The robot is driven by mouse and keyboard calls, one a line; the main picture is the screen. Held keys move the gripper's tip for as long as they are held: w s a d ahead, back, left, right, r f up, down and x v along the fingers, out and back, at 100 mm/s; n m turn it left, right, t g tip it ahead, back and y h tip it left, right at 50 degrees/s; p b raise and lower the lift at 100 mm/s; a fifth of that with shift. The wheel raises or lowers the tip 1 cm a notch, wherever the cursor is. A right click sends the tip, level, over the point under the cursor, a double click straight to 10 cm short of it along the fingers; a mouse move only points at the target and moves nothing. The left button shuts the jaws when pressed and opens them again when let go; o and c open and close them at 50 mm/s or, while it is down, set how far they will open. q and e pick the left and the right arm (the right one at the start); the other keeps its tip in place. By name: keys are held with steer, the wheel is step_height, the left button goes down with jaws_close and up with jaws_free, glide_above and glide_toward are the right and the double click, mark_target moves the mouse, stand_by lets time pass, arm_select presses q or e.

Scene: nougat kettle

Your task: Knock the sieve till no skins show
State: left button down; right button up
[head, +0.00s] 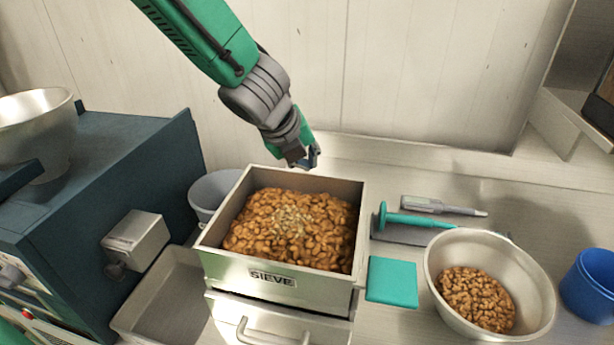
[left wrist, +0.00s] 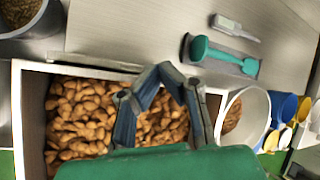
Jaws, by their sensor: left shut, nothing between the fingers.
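The sieve (head: 275,289) is a square metal box with a SIEVE label on its front. It is filled with brown nuts (head: 325,243), and a patch of pale flakes, the skins (head: 290,218), shows on top near the middle. My left gripper (head: 314,160) is shut and empty, above the sieve's back edge. In the left wrist view my gripper fingers (left wrist: 163,72) meet at their tips in front of the sieve's nuts (left wrist: 80,120); they hide part of the nuts. My right gripper is not in view.
A teal pad (head: 392,281) lies right of the sieve. A teal mallet-like tool (head: 415,220) and a grey-white device (head: 440,207) lie behind it. A metal bowl of nuts (head: 440,262) and blue cups (head: 592,285) stand at right. A dark blue machine (head: 110,180) fills the left.

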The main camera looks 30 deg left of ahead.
arm_select(q)
steer(key=shift+s+f+b, duration=0.2)
steer(key=shift+f+b, duration=0.35)
steer(key=shift+b, duration=0.05)
steer(key=shift+s+f+b, duration=0.15)
steer(key=shift+f+b, duration=0.4)
stand_by(1.2)
steer(key=shift+r, duration=0.1)
stand_by(0.5)
steer(key=r+p, duration=0.2)
steer(key=r, duration=0.1)
steer(key=shift+w+p, duration=0.35)
steer(key=shift+p, duration=0.05)
steer(key=shift+w+f, duration=0.1)
steer(key=r+p, duration=0.2)
steer(key=w+r+p, duration=0.1)
steer(key=r+p, duration=0.2)
steer(key=shift+a, duration=0.2)
